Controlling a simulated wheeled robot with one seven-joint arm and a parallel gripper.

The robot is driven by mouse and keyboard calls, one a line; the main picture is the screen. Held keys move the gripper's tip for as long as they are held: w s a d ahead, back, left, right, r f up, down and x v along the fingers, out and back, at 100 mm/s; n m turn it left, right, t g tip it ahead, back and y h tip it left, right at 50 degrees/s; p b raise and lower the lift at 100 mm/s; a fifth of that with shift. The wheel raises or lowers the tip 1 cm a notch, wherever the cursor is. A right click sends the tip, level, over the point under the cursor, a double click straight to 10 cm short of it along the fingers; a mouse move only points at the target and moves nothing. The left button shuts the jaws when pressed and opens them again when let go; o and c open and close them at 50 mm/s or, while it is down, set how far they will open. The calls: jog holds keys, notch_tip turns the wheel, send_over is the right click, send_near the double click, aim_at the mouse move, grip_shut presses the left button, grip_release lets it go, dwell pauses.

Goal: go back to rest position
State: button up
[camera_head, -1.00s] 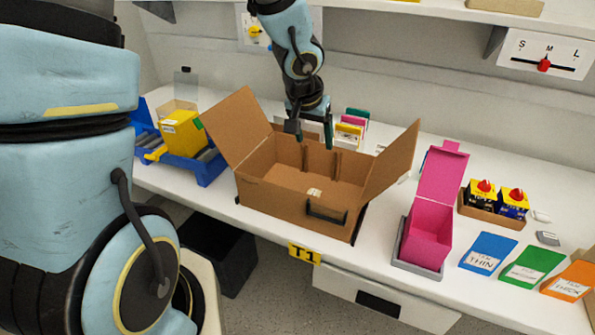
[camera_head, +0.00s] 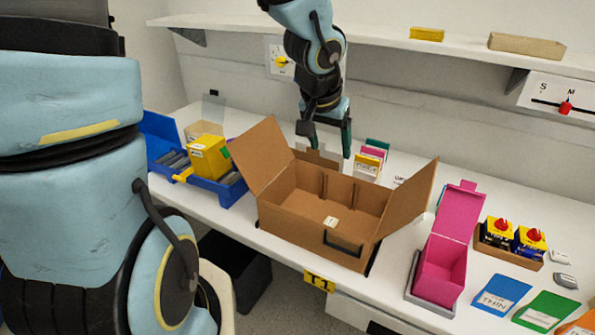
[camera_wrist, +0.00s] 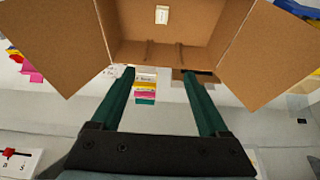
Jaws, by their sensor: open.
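My gripper (camera_head: 329,140) is open and empty, above the back edge of the open cardboard box (camera_head: 300,212). In the wrist view its two green fingers (camera_wrist: 157,85) stand wide apart, with the cardboard box (camera_wrist: 190,27) beyond them. A rotary switch with a yellow knob (camera_head: 281,61) is on the back wall, just left of my arm and partly covered by it. The slider panel marked S and M (camera_head: 565,107) with a red knob is on the wall at the right.
The blue tray (camera_head: 225,190) with a yellow box (camera_head: 208,157) stands left of the cardboard box. A pink box (camera_head: 440,270), several coloured cards (camera_head: 502,294) and a holder with red-knobbed boxes (camera_head: 508,257) are at right. A shelf (camera_head: 380,40) runs above.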

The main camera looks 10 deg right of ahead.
jog(key=a+f+n+y+b, duration=0.1)
jog(key=a+f+n, duration=0.1)
jog(key=a, duration=1.1)
jog(key=a+f+n+g+y+b, duration=0.1)
jog(key=a+n, duration=0.4)
jog(key=a, duration=0.8)
jog(key=shift+a+f+g+y+b, duration=0.3)
jog(key=shift+f+y+b, duration=0.1)
jog(key=shift+f+b, duration=0.4)
